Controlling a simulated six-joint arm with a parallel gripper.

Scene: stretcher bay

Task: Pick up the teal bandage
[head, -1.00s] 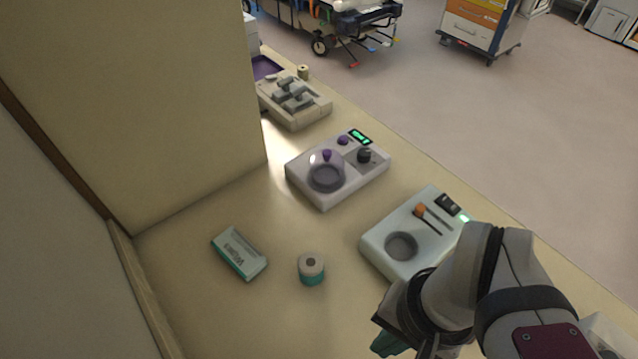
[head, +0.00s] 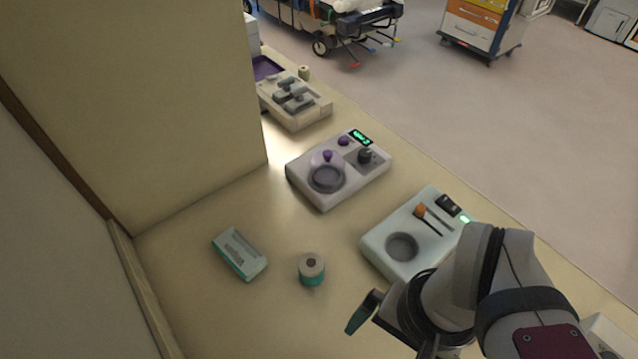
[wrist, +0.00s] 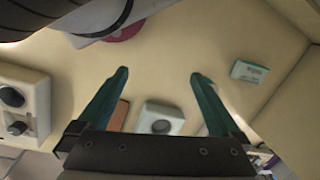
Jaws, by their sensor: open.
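The teal bandage (head: 311,270) is a small upright roll with a pale top, a dark centre hole and a teal lower band. It stands on the counter in the middle of the head view. My gripper (head: 366,313) is to its right and nearer the front, apart from it, with a teal finger showing. In the wrist view my gripper (wrist: 160,74) has its two teal fingers spread wide with nothing between them.
A white and teal box (head: 240,254) lies left of the roll and also shows in the wrist view (wrist: 249,71). A pale device (head: 385,258) with a round well is close on the right. A purple-knobbed device (head: 310,195) stands behind. A tall panel (head: 140,110) bounds the left.

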